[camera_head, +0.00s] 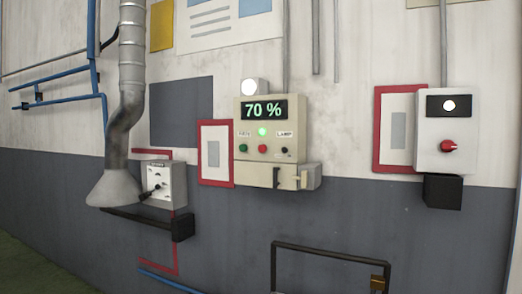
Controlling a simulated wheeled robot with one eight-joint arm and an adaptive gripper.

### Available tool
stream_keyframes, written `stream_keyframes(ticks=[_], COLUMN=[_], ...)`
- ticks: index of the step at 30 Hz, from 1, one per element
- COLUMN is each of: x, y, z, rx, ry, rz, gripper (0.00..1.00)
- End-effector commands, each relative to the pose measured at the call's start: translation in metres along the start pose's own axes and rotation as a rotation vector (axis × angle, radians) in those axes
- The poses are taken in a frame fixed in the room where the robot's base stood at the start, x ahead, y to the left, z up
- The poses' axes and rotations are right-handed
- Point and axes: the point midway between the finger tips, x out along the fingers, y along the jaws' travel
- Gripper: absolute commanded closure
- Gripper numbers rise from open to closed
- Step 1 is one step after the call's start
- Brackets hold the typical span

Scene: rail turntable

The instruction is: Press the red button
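A cream control box (241,172) hangs on the wall near the middle of the view. Its display (264,109) reads "70 %" in green. A green light (262,132) glows below the display. Under it sits a small round red button (262,149), between a green button (243,148) on the left and a small dark control on the right, near the label "LAMP". A red knob (448,146) is on a separate white box (430,157) at the right. My gripper is not in view.
A white lamp (249,87) is lit above the control box. A metal duct (131,70) and a white lever box (165,184) are at the left. A dark rail frame (330,251) stands at the bottom right of centre. Nothing visibly covers the control box front.

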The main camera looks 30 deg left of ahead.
Motion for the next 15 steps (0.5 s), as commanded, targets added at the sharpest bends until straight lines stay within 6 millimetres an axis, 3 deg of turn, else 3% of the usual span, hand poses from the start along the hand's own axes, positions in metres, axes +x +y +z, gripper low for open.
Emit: stream_keyframes(ticks=[1,4,15], x=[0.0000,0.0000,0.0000], y=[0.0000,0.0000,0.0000], z=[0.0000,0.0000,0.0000], rx=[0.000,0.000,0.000], ry=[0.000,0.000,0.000], rz=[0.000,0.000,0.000], gripper=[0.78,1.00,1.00])
